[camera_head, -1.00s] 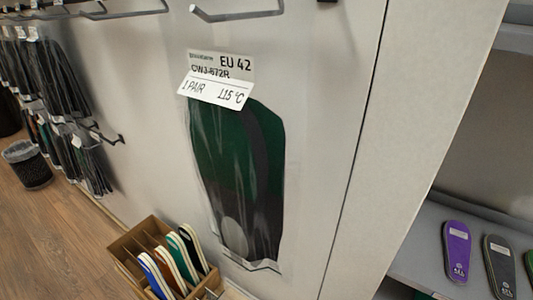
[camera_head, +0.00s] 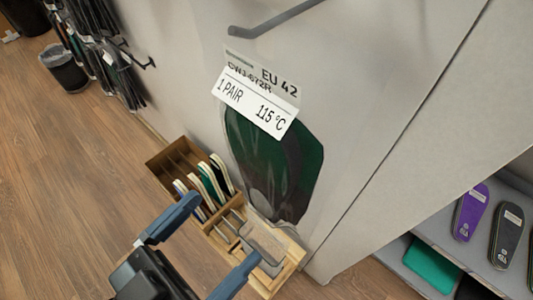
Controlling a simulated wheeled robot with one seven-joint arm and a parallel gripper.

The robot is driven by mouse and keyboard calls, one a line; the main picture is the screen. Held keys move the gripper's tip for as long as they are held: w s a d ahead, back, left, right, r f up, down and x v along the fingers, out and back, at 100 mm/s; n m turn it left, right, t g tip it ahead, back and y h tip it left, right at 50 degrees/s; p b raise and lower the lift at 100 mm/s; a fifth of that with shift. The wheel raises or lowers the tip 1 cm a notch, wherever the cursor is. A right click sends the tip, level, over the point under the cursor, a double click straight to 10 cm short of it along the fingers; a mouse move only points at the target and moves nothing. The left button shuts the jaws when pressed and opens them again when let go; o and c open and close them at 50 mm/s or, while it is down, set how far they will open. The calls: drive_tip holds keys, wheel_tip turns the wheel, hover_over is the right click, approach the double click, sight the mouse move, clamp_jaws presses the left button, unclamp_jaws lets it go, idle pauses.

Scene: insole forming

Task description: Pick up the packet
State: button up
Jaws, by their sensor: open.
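The packet (camera_head: 275,165) is a clear sleeve with a dark green and grey insole inside. It is upright but tilted in the picture, against the pale wall panel at centre. Its white label (camera_head: 255,100) reads EU 42, 1 PAIR, 115 °C. My gripper (camera_head: 225,228) enters from the bottom with its two blue-grey fingers spread apart and nothing between them. It is below and left of the packet, apart from it in the picture. I cannot tell the depth between them.
A wooden organiser (camera_head: 172,160) with several upright insoles stands below the packet, partly behind my fingers. A grey hook (camera_head: 275,20) juts out above the packet. A shelf at right holds a purple insole (camera_head: 471,212) and others. A bin (camera_head: 65,70) stands at upper left on open wooden floor (camera_head: 70,200).

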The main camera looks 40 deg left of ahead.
sight(258, 186)
drive_tip(key=shift+w+d+r+p, duration=0.15)
drive_tip(key=shift+w+p, duration=0.1)
drive_tip(key=shift+w, duration=0.95)
drive_tip(key=shift+w+a+r+p, duration=0.15)
drive_tip(key=shift+w+p, duration=0.1)
drive_tip(key=shift+w, duration=0.9)
drive_tip(key=shift+w+d+r+p, duration=0.15)
drive_tip(key=shift+w+p, duration=0.1)
drive_tip(key=shift+w, duration=0.95)
drive_tip(key=c, duration=0.9)
